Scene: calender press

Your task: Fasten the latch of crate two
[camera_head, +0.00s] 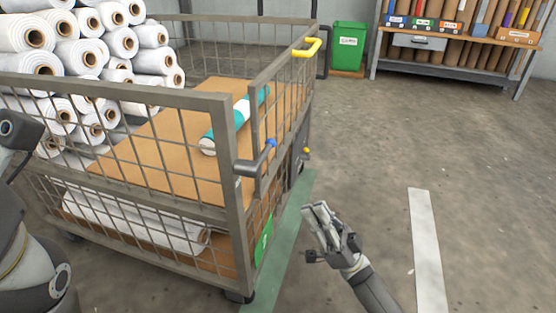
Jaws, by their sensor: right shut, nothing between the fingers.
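A grey wire-mesh crate (172,95) on castors fills the left half of the head view. A side gate (290,68) with a yellow handle (307,48) stands along its right side, lined up with the frame. At the near corner post is a grey bolt-like latch (247,168) with a blue knob (271,143). I cannot tell whether the bolt is engaged. My right gripper (316,212) is shut and empty, below and to the right of the latch, apart from the crate. My left gripper's fingers are out of view; only arm parts show at the left edge.
A teal and white roll (232,120) lies on the crate's brown board (165,140). White rolls (40,35) are stacked behind. A green bin (348,46) and a shelf (420,42) stand at the back. The floor (480,170) at right is clear.

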